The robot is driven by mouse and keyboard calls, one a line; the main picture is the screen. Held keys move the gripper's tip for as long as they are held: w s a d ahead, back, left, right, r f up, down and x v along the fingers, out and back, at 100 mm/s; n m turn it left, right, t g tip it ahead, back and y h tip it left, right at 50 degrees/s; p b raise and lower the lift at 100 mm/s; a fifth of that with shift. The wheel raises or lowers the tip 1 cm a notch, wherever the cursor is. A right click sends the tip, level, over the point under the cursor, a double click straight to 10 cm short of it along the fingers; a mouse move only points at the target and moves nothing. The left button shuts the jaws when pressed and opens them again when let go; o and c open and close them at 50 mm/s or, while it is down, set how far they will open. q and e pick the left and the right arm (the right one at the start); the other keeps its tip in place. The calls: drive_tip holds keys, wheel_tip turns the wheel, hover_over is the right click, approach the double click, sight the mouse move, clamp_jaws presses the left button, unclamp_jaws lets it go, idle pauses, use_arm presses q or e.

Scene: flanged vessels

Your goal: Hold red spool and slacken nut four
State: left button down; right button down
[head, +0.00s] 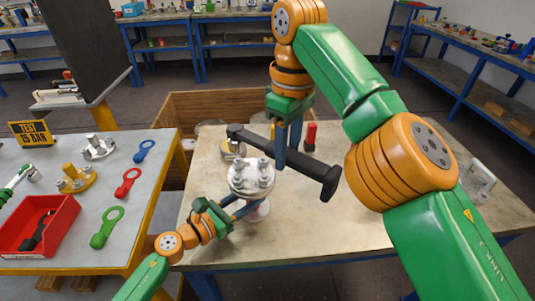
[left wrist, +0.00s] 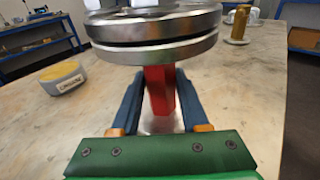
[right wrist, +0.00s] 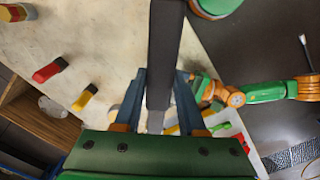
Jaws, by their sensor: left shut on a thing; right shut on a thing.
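The flanged vessel (head: 252,176) stands on the near table with a round metal flange and several nuts on top. The flange also fills the top of the left wrist view (left wrist: 155,40). The red spool (left wrist: 158,92) is the neck under that flange. My left gripper (head: 240,208) comes in from the left below the flange, its fingers shut on the red spool. My right gripper (head: 283,158) is shut on the bar of a long black tool (head: 308,173), which shows between its fingers in the right wrist view (right wrist: 165,60). The tool is held behind and right of the flange; I see no contact with a nut.
A red block (head: 310,136) and a grey-yellow puck (head: 232,149) stand behind the flange. The left table holds a red bin (head: 62,205), colored ring wrenches (head: 107,228) and a yellow flanged part (head: 75,179).

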idle(0.4)
use_arm(q)
drive_tip(key=shift+c, duration=1.6)
unclamp_jaws()
